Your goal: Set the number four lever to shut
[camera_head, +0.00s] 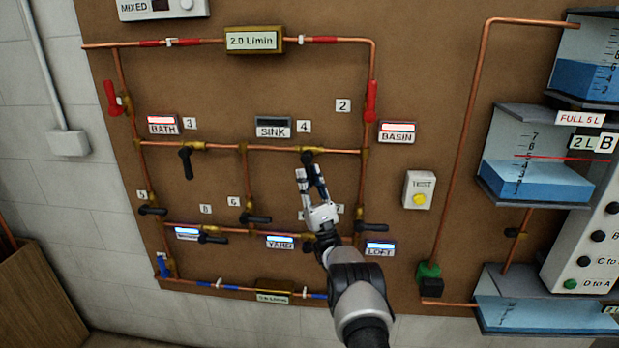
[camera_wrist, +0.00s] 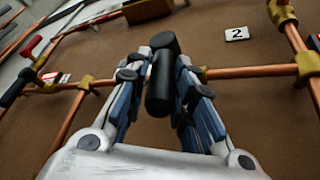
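The number four lever (camera_head: 307,157) is a black handle on the horizontal copper pipe, just below the "4" tag (camera_head: 304,126). Its handle seems to hang down, across the pipe, partly hidden by my gripper. In the wrist view the black handle (camera_wrist: 160,88) lies between my fingers. My gripper (camera_head: 309,170) is just below the pipe, its fingers apart on either side of the handle. In the wrist view my gripper (camera_wrist: 163,62) shows narrow gaps beside the handle; firm contact is not visible.
The number three lever (camera_head: 187,163) hangs down to the left. A red lever (camera_head: 371,101) is at upper right by tag "2". Black levers (camera_head: 256,219) and (camera_head: 372,227) sit lower, near my wrist. A TEST button box (camera_head: 419,190) stands at right.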

